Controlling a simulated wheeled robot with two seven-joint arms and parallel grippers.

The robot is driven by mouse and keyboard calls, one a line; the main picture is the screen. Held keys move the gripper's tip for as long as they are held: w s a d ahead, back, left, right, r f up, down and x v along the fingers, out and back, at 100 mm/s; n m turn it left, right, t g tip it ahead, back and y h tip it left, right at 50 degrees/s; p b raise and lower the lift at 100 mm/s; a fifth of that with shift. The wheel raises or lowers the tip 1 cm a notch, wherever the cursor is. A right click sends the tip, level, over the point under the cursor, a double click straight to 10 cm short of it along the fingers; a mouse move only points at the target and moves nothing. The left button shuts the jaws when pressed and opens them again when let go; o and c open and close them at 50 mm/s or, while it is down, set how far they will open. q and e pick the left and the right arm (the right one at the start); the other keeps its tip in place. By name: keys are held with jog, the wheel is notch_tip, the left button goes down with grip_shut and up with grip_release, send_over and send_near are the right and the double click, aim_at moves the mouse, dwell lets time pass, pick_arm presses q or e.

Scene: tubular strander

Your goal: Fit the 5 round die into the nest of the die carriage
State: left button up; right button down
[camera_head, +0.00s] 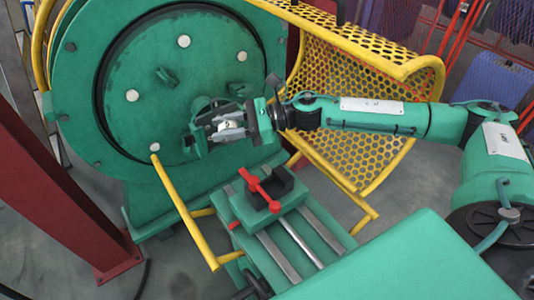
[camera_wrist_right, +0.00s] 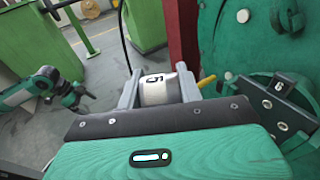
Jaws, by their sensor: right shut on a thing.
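My right gripper (camera_head: 228,127) is shut on the 5 round die (camera_head: 229,125), in front of the big green disc. In the wrist view the die (camera_wrist_right: 155,88) is pale and marked 5, between the two grey fingers (camera_wrist_right: 157,90). The die carriage (camera_head: 262,205) sits on rails below the gripper, with a dark block (camera_head: 279,186) and a red clamp handle (camera_head: 262,190). The inside of the nest is hard to make out. The held die is above the carriage and apart from it. My left gripper (camera_wrist_right: 78,96) shows small at the left of the wrist view; its jaws are unclear.
A yellow perforated guard (camera_head: 350,60) stands behind my right arm. Yellow bars (camera_head: 185,215) flank the carriage. A dark red post (camera_head: 50,165) stands left.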

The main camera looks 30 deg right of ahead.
jog(key=s+d+f+n+g+y, duration=0.1)
jog(key=s+d+f+n+g, duration=0.3)
jog(key=s+g, duration=0.4)
jog(key=shift+s+d+n+y, duration=0.35)
jog(key=shift+d+n, duration=0.45)
jog(key=shift+d, duration=0.3)
pick_arm(q)
jog(key=shift+r, duration=0.15)
pick_arm(e)
jog(key=shift+w, duration=0.1)
notch_tip(320, 180, down, 5)
jog(key=b, duration=0.6)
jog(key=shift+f, duration=0.15)
pick_arm(q)
jog(key=w+d+r+t+h, duration=0.1)
jog(key=w+d+t+h, duration=0.3)
jog(key=d+t, duration=0.3)
jog(key=shift+w+d+m, duration=0.4)
jog(key=shift+w+d, duration=0.15)
jog(key=shift+d, duration=0.7)
pick_arm(e)
jog(key=shift+f, duration=0.25)
pick_arm(q)
jog(key=shift+f+b, duration=0.15)
jog(key=shift+b, duration=0.25)
